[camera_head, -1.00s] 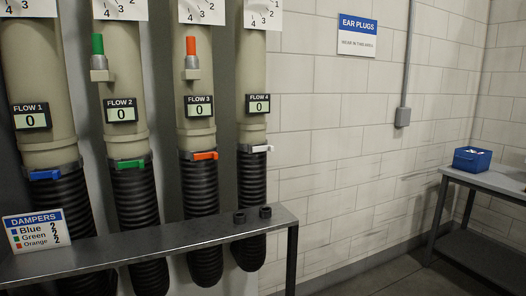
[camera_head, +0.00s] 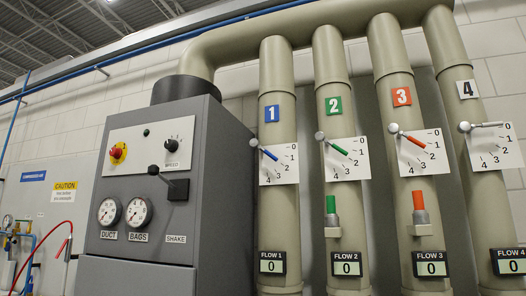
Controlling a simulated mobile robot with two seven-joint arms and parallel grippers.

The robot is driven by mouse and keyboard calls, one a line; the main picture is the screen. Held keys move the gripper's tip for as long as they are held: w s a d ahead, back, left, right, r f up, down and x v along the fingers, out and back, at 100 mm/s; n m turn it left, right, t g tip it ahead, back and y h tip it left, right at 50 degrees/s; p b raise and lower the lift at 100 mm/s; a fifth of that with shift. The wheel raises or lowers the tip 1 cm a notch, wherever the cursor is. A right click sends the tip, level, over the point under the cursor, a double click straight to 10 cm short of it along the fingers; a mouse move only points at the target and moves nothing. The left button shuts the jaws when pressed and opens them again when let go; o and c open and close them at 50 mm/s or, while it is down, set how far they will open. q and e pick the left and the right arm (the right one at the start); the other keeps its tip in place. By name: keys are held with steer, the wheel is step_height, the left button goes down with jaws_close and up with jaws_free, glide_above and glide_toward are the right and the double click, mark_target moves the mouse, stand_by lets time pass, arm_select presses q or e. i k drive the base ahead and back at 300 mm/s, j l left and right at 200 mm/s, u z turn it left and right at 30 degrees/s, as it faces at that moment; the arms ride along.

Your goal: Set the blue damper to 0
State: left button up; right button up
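The blue damper lever (camera_head: 265,152) is on the pipe marked with a blue 1 (camera_head: 272,114), in the middle of the head view. It pivots at a pale knob on the left of a white dial plate (camera_head: 270,172) numbered 0 to 4. The lever slants down to the right, pointing roughly at 2. The 0 mark is higher, near the plate's upper right. The FLOW 1 display (camera_head: 271,263) lower on this pipe reads 0. Neither of my grippers is in view.
To the right are similar dials with a green lever (camera_head: 337,148), an orange lever (camera_head: 412,140) and a white lever (camera_head: 487,125). A grey cabinet (camera_head: 150,215) with gauges, knobs and a black SHAKE handle (camera_head: 176,187) stands to the left of pipe 1.

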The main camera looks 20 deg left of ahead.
mark_target(255, 144)
steer(key=i+j+z, duration=0.3)
steer(key=j, duration=0.2)
steer(key=j+z, duration=0.3)
steer(key=j, duration=0.2)
steer(key=j+z, duration=0.3)
steer(key=j, duration=0.25)
steer(key=i, duration=0.05)
